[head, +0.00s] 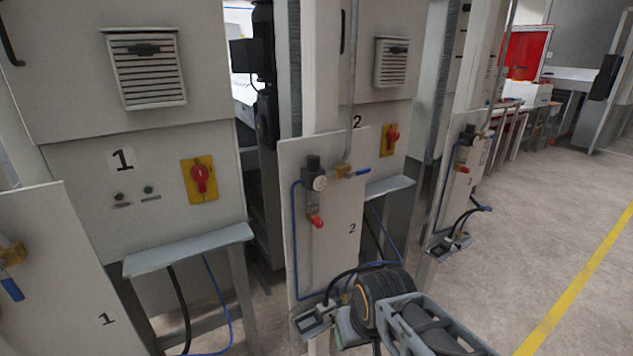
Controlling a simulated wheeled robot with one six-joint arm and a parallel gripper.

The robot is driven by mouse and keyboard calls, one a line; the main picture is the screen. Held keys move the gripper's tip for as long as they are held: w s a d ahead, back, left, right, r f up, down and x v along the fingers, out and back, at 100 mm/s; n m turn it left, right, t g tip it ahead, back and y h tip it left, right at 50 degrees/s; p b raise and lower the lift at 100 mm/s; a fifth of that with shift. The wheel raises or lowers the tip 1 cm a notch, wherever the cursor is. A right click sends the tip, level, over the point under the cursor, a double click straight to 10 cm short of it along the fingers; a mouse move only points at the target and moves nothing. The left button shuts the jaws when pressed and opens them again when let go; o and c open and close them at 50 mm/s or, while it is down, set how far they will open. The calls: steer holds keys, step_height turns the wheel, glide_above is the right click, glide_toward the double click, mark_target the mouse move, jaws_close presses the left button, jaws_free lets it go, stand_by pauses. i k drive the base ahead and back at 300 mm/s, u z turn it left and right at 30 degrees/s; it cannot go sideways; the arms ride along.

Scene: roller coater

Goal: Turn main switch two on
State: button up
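Main switch two (390,140) is a red rotary knob on a yellow plate, on the front of the light grey machine cabinet marked 2. It sits below a louvred vent and right of the "2" label. The knob is small here, and I cannot tell which way its handle is turned. Part of my arm (425,325) shows at the bottom, below and in front of cabinet two, well apart from the switch. I cannot make out my gripper's fingers.
Cabinet one at left has a similar switch (201,180). A panel marked 2 (335,250) with a regulator (315,175) and a blue-handled valve (350,172) stands in front of cabinet two, left of the switch. A grey shelf (389,189) juts out below it. Open floor (540,200) lies right.

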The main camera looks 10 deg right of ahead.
mark_target(393, 136)
steer(key=z, duration=0.05)
steer(key=k, duration=0.55)
steer(key=z, duration=0.4)
steer(key=i, duration=0.95)
steer(key=u, duration=0.05)
steer(key=k, duration=0.95)
steer(key=z, duration=0.35)
steer(key=i, duration=1.95)
steer(key=u, duration=0.4)
